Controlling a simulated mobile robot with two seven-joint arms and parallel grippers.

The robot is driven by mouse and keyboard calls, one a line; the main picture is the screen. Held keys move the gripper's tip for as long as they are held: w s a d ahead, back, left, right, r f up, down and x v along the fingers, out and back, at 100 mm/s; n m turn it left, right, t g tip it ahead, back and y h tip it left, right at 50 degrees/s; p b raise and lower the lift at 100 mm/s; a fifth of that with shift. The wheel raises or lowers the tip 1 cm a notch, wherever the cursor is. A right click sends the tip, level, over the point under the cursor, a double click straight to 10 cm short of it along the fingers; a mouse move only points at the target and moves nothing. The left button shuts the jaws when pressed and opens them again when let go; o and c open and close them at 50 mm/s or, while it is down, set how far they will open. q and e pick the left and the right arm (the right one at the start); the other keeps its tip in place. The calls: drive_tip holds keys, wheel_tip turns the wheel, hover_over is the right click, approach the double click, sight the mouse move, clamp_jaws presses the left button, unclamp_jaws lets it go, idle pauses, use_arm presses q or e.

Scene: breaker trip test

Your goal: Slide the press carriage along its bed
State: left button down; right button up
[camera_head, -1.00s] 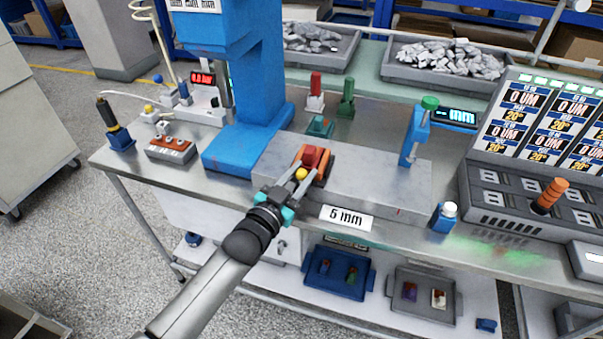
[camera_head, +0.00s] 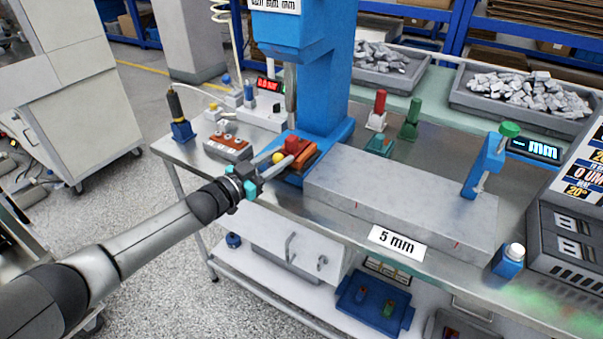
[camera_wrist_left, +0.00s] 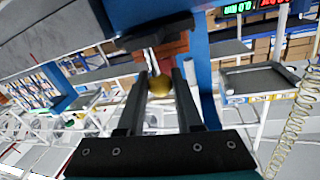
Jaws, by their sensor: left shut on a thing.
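The press carriage (camera_head: 306,158) is orange-brown with a red block on top and a yellow knob (camera_head: 278,158) on its near side. It sits at the left end of the long grey bed (camera_head: 400,203), at the foot of the blue press (camera_head: 326,98) and close to its ram. My left gripper (camera_head: 272,166) is shut on the yellow knob, its arm coming in from the lower left. In the left wrist view the knob (camera_wrist_left: 160,86) sits between the two fingers, with the reddish carriage (camera_wrist_left: 172,52) behind it. My right gripper is not in view.
A blue clamp (camera_head: 484,165) with a green knob stands on the bed's right part. An orange-topped button box (camera_head: 228,147) stands left of the press. A blue bottle (camera_head: 508,261) is near the front edge.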

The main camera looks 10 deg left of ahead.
use_arm(q)
drive_tip(key=shift+w+a+b, duration=0.25)
drive_tip(key=shift+a, duration=0.5)
drive_tip(key=shift+w+a+b, duration=0.2)
drive_tip(key=shift+a, duration=0.6)
drive_tip(key=c, duration=0.6)
unclamp_jaws()
drive_tip(key=p+v, duration=0.2)
drive_tip(key=v, duration=1.3)
drive_tip(key=shift+p, duration=0.4)
